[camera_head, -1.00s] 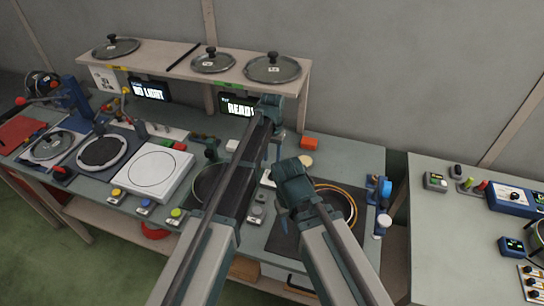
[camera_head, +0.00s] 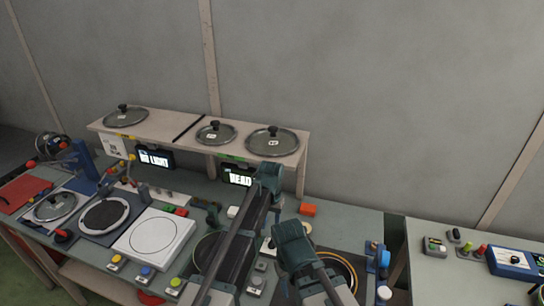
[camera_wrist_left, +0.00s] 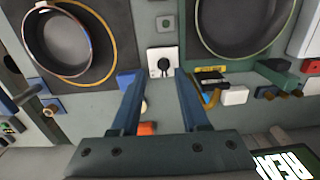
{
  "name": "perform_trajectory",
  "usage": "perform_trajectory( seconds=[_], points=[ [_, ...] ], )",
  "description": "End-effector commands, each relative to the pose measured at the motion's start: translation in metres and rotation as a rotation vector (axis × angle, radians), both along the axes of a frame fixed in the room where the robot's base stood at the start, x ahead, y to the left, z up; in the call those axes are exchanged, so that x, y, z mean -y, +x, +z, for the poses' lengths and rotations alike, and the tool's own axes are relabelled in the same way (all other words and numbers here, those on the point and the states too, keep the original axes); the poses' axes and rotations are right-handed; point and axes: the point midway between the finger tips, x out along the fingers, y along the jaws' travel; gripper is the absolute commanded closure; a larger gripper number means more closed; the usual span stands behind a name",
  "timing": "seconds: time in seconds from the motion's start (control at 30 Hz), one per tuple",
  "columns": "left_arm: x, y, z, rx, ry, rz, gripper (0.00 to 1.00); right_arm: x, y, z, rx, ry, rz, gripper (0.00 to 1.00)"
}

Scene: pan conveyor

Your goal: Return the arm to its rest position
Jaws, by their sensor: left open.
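My left arm comes in from the lower left in the head view, its gripper (camera_head: 270,180) above the middle of the workbench, in front of the shelf. In the left wrist view the two blue fingers of my left gripper (camera_wrist_left: 160,74) stand apart with nothing between them. Below them lies a white plate with a black knob (camera_wrist_left: 163,66). My right arm's end (camera_head: 293,245) is to the right and nearer, over the hob area; its fingers are hidden.
A pan (camera_wrist_left: 57,38) sits on a ringed burner, and a large dark pan (camera_wrist_left: 238,22) sits to its right. An orange block (camera_head: 308,209) lies behind. The shelf (camera_head: 165,143) carries several glass lids. A white square plate (camera_head: 153,237) is at left; a second table (camera_head: 440,280) is at right.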

Motion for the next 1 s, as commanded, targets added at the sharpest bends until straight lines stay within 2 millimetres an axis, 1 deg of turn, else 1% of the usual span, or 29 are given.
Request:
perform_trajectory(
  seconds=[0.03, 0.07, 0.1, 0.17, 0.2, 0.3, 0.4, 0.5, 0.57, 0.63, 1.0],
  points=[
    [-0.009, -0.046, -0.008, -0.003, 0.010, -0.003, 0.55, 0.000, 0.000, -0.008, 0.000, 0.000, 0.001, 0.50],
    [-0.013, -0.065, -0.011, -0.004, 0.017, -0.005, 0.55, 0.000, 0.000, -0.011, 0.000, 0.000, 0.001, 0.50],
    [-0.018, -0.089, -0.014, -0.006, 0.026, -0.006, 0.55, 0.000, 0.000, -0.014, 0.000, 0.000, 0.001, 0.50],
    [-0.025, -0.124, -0.018, -0.010, 0.039, -0.007, 0.55, 0.000, 0.000, -0.018, 0.000, 0.000, 0.002, 0.50],
    [-0.031, -0.145, -0.020, -0.012, 0.048, -0.007, 0.55, 0.000, 0.000, -0.021, 0.000, 0.000, 0.002, 0.50],
    [-0.042, -0.187, -0.025, -0.015, 0.066, -0.010, 0.55, 0.000, 0.000, -0.026, 0.000, 0.000, 0.003, 0.50],
    [-0.050, -0.215, -0.028, -0.018, 0.078, -0.011, 0.55, 0.000, 0.000, -0.029, 0.000, 0.000, 0.003, 0.50],
    [-0.054, -0.229, -0.029, -0.018, 0.086, -0.010, 0.55, 0.000, 0.000, -0.030, 0.000, 0.000, 0.004, 0.50],
    [-0.055, -0.231, -0.029, -0.019, 0.088, -0.010, 0.55, 0.000, 0.000, -0.030, 0.000, 0.000, 0.004, 0.50],
    [-0.053, -0.229, -0.026, -0.021, 0.094, -0.016, 0.55, 0.000, 0.000, -0.028, 0.000, 0.000, -0.002, 0.50],
    [-0.053, -0.228, -0.027, -0.020, 0.093, -0.016, 0.55, 0.000, 0.000, -0.028, 0.000, 0.000, -0.002, 0.50]
  ],
)
